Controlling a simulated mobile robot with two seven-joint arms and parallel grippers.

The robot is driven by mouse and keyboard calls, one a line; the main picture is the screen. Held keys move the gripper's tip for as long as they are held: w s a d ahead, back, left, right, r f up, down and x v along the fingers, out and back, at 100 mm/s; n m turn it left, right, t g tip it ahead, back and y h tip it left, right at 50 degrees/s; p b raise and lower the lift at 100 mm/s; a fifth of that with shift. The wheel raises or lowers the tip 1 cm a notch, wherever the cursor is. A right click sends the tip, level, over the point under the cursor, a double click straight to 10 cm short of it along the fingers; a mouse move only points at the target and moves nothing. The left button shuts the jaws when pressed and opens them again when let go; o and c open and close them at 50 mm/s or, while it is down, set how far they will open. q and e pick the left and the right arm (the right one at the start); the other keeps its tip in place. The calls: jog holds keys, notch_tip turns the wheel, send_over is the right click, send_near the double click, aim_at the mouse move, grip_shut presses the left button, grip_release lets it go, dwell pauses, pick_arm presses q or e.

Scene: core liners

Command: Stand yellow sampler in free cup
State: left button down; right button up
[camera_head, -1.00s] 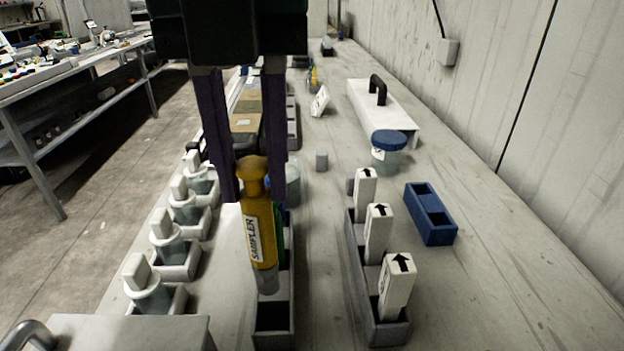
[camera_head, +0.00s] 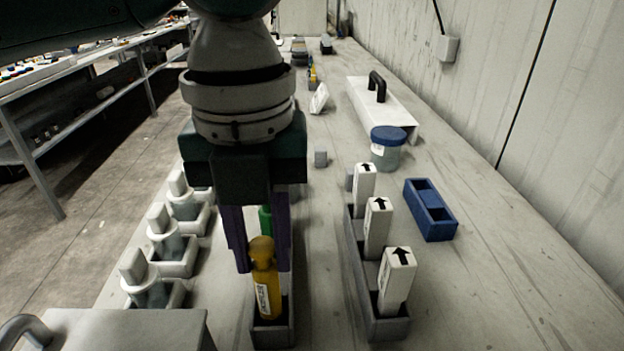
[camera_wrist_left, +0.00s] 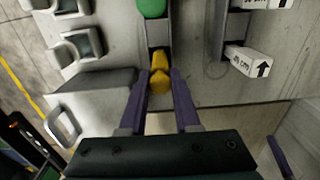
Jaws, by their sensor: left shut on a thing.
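The yellow sampler (camera_head: 267,286) stands nearly upright at the near end of a narrow grey rack (camera_head: 274,338). Its lower end is inside the near cup of that rack, and I cannot see whether it touches the bottom. My left gripper (camera_head: 261,268) is above it, pointing down, shut on its upper part. The left wrist view shows the sampler (camera_wrist_left: 158,76) between the purple fingers (camera_wrist_left: 159,88). A green item (camera_head: 265,219) stands farther back in the same rack, partly hidden by the fingers.
To the right, a grey rack (camera_head: 357,262) holds several white blocks with arrows. A blue tray (camera_head: 431,212) and a blue-lidded jar (camera_head: 387,150) stand farther right. Several lidded jars in holders line the left edge. A light box (camera_head: 130,330) is at front left.

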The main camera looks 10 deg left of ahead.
pick_arm(q)
jog(key=c, duration=0.6)
grip_release()
notch_tip(320, 180, up, 12)
jog(key=shift+r+p, duration=0.15)
jog(key=shift+p, duration=0.2)
